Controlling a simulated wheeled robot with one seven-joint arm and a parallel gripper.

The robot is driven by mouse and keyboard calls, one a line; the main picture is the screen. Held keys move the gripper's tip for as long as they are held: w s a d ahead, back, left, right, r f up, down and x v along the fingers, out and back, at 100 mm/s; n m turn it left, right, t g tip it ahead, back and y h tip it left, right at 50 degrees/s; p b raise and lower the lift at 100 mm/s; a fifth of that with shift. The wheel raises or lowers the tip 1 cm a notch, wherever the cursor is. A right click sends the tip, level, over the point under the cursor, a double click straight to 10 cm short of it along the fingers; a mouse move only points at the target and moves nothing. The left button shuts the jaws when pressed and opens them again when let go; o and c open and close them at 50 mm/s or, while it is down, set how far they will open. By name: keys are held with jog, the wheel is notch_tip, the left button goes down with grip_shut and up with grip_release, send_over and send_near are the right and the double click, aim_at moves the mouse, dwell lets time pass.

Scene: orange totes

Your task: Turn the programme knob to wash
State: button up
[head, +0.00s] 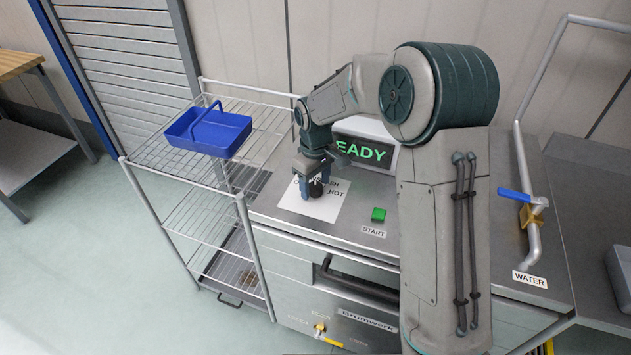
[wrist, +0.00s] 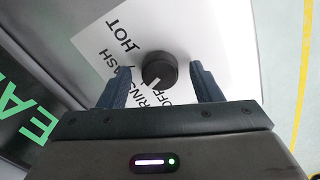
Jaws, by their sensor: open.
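The programme knob (wrist: 160,70) is a round black dial with a white pointer line, on a white label sheet printed OFF, RINSE, WASH and HOT. In the wrist view the pointer is directed down and slightly left, near the OFF and RINSE lettering; exactly which one I cannot tell. My gripper (wrist: 160,66) is open, with one blue finger on each side of the knob and a gap visible on both sides. In the head view my gripper (head: 311,183) is over the label sheet (head: 328,208), and the knob (head: 317,188) is partly hidden by it.
A green START button (head: 378,214) is right of the label sheet. A display (head: 366,151) with green letters, partly covered by my arm, stands behind. A wire rack (head: 262,112) with a blue basket (head: 209,131) is to the left. A water pipe with a blue-handled valve (head: 518,195) is right.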

jog(key=c, duration=1)
jog(key=shift+m, duration=0.3)
jog(key=m+b, duration=0.2)
jog(key=m, duration=0.1)
jog(key=shift+m, duration=0.3)
jog(key=shift+m+b, duration=0.8)
jog(key=shift+m, duration=1.5)
jog(key=o, duration=1)
